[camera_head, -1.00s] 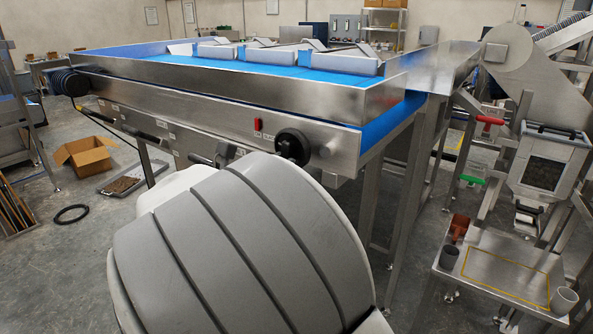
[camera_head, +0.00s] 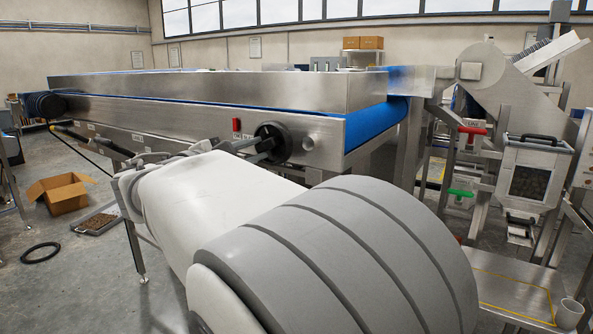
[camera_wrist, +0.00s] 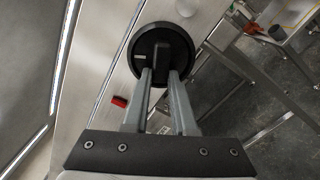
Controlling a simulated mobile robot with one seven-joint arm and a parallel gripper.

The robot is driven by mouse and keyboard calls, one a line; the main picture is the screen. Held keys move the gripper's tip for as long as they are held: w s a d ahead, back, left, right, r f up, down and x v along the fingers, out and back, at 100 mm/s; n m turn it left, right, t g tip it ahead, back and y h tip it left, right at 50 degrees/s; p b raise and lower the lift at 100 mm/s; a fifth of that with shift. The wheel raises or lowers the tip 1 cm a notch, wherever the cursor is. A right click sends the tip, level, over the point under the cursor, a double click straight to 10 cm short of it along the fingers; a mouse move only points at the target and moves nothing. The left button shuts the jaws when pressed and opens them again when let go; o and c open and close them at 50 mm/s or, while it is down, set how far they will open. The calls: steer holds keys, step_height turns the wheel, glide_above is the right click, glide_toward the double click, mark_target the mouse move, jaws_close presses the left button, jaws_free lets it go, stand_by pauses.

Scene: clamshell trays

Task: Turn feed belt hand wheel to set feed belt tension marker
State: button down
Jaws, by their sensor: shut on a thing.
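The black feed belt hand wheel (camera_head: 281,137) is on the steel side panel of the conveyor, near its right end. In the wrist view the wheel (camera_wrist: 150,38) has a raised bar across its middle and a small pale mark on its face. My gripper (camera_wrist: 160,73) is shut on this bar, with one grey finger on each side. In the head view my gripper (camera_head: 263,149) reaches the wheel from the left front, and my arm fills much of the foreground. I cannot make out a tension marker or scale in either view.
A red switch (camera_head: 236,125) sits just left of the wheel, and a round steel boss (camera_head: 309,143) just right. The blue belt (camera_head: 375,122) shows at the conveyor end. A steel stand with red (camera_head: 472,130) and green (camera_head: 460,193) handles is at right. An open cardboard box (camera_head: 62,193) lies on the floor.

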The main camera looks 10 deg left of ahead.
steer(key=m+b, duration=0.3)
steer(key=shift+a+m+b, duration=0.1)
steer(key=shift+m+b, duration=0.3)
steer(key=shift+r+m+b, duration=0.25)
steer(key=shift+m+b, duration=0.3)
steer(key=shift+m, duration=0.05)
steer(key=shift+r, duration=0.1)
steer(key=c, duration=0.7)
jaws_free()
steer(key=p+v, duration=0.1)
steer(key=v, duration=1.6)
steer(key=shift+s, duration=0.15)
